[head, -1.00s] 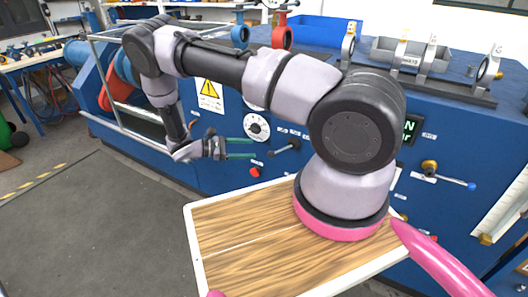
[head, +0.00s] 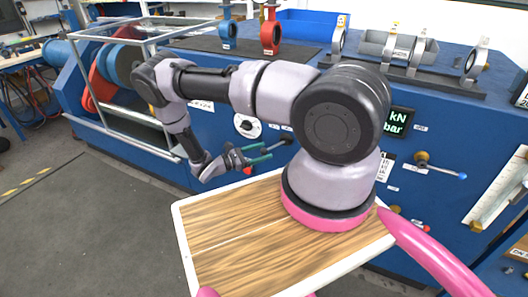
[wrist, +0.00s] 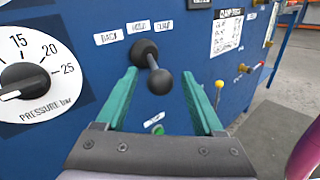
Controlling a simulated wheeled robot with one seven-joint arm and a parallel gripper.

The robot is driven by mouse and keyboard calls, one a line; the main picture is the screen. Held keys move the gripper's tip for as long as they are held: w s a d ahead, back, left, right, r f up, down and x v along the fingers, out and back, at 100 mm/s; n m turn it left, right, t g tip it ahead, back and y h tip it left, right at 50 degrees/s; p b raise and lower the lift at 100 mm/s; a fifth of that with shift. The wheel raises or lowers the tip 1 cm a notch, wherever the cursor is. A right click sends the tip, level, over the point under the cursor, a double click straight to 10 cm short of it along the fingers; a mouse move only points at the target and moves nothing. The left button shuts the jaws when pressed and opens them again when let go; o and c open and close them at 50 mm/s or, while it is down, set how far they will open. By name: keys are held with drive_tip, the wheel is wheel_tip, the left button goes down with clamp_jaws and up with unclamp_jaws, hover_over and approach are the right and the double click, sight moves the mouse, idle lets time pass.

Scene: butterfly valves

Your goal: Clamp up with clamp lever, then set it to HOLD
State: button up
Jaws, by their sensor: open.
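The clamp lever (wrist: 159,82) is a short black handle with a ball knob on a round black hub, on the blue machine front. Three small white labels sit above it; the middle one seems to read HOLD (wrist: 138,27). The lever points toward me and slightly down-right in the wrist view. My gripper (wrist: 158,78), with green fingers, is open, and the knob shows between the fingers. No finger visibly touches it. In the head view my gripper (head: 262,154) is close to the machine front, and the lever (head: 287,140) shows just beyond the fingertips.
A pressure dial (wrist: 30,78) is left of the lever. A green button (wrist: 155,120) is below it. A yellow-knobbed lever (wrist: 219,86) and a blue-tipped valve handle (head: 440,170) are to the right. A metal-framed cage (head: 130,80) stands left. Open floor (head: 80,220) lies at lower left.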

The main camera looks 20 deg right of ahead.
drive_tip(key=shift+d, duration=0.65)
clamp_jaws()
idle(1.0)
